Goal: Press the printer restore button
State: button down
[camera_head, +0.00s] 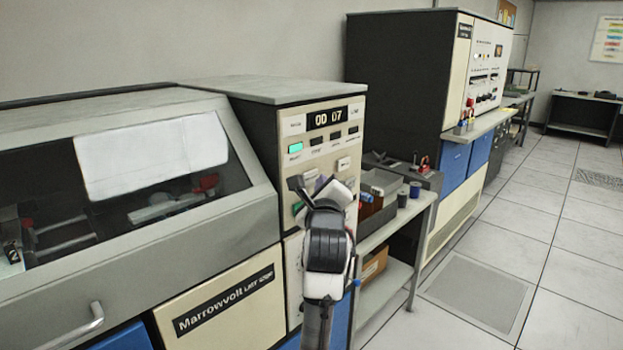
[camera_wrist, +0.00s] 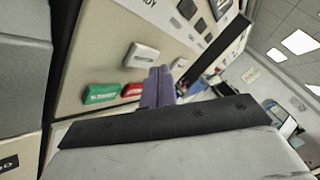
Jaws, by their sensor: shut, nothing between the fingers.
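The printer (camera_head: 257,92) is a large cream and grey cabinet with a control panel (camera_head: 292,124) on its right part. In the wrist view the panel shows a green button (camera_wrist: 100,94), a red button (camera_wrist: 132,89) and a pale button (camera_wrist: 141,55). Their labels are too blurred to tell which is the restore button. My gripper (camera_head: 318,184) is in front of the panel's lower part and hides some of its buttons. In the wrist view its purple fingers (camera_wrist: 158,84) are together and empty, beside the red button; I cannot tell whether they touch the panel.
A small grey table (camera_head: 401,222) with a tray of items stands right of the printer, close to my arm. Beyond it is a tall dark and cream machine (camera_head: 400,70). A lit green indicator (camera_head: 295,148) sits under the display. The tiled floor at right is clear.

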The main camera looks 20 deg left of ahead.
jog(key=shift+a, duration=0.15)
jog(key=shift+w+a, duration=0.15)
jog(key=shift+a, duration=0.1)
jog(key=shift+w+a, duration=0.15)
jog(key=shift+a, duration=0.25)
dwell(0.9)
jog(key=shift+d, duration=0.1)
jog(key=shift+s+d, duration=0.3)
jog(key=shift+d, duration=0.4)
jog(key=shift+s+d, duration=0.3)
jog(key=shift+d, duration=0.5)
jog(key=shift+s+d, duration=0.25)
jog(key=shift+d, duration=0.5)
jog(key=shift+s+d, duration=0.3)
jog(key=shift+d, duration=0.5)
